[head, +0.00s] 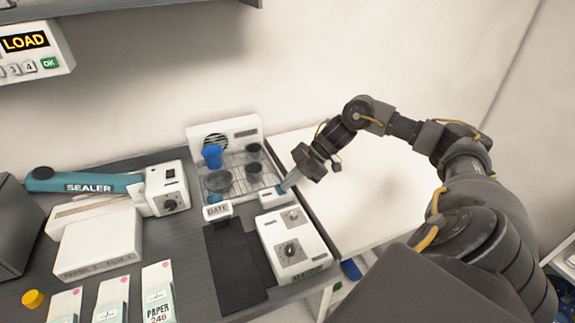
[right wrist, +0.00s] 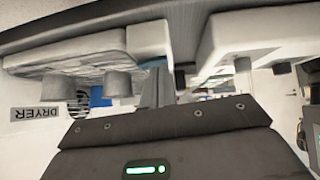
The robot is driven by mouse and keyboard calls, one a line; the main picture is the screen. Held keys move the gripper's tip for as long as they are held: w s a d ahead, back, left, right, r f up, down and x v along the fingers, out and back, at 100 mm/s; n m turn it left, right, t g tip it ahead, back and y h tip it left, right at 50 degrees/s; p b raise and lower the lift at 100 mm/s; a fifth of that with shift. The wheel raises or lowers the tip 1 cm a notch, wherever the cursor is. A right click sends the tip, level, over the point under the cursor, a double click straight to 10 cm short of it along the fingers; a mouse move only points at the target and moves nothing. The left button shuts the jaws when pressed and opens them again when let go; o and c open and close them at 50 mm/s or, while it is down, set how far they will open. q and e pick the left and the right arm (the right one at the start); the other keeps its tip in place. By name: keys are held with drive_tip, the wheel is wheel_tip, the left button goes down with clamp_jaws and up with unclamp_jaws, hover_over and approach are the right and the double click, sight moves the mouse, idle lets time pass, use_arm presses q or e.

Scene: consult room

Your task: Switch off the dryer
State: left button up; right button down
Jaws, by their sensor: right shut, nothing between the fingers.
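The dryer (head: 240,130) is a white unit with a round dark fan grille, at the back of the bench in the head view. A wire rack in front of it holds a blue cup (head: 212,156) and several dark cups. A small white box (head: 268,199) with a blue part sits at the rack's front right corner. My right gripper (head: 287,187) is shut and empty, pointing down at this box; I cannot tell whether it touches. In the right wrist view, the DRYER label (right wrist: 34,113) appears upside down, and the fingers (right wrist: 155,88) partly hide the scene. My left gripper is out of view.
A white box with a dial (head: 292,247) and a dark mat (head: 234,266) lie in front of the rack, by a DATE block (head: 217,210). The teal sealer (head: 85,183) is at left. A pale surface (head: 365,190) right of the bench is clear.

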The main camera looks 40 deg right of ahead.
drive_tip(key=shift+w+r, duration=0.1)
drive_tip(key=shift+r, duration=0.05)
drive_tip(key=r+p, duration=0.4)
drive_tip(key=shift+s+a+r+p, duration=0.15)
drive_tip(key=shift+s+r+p, duration=0.05)
drive_tip(key=shift+p, duration=0.2)
drive_tip(key=b+v, duration=0.3)
drive_tip(key=v, duration=0.6)
drive_tip(key=shift+s+d, duration=0.35)
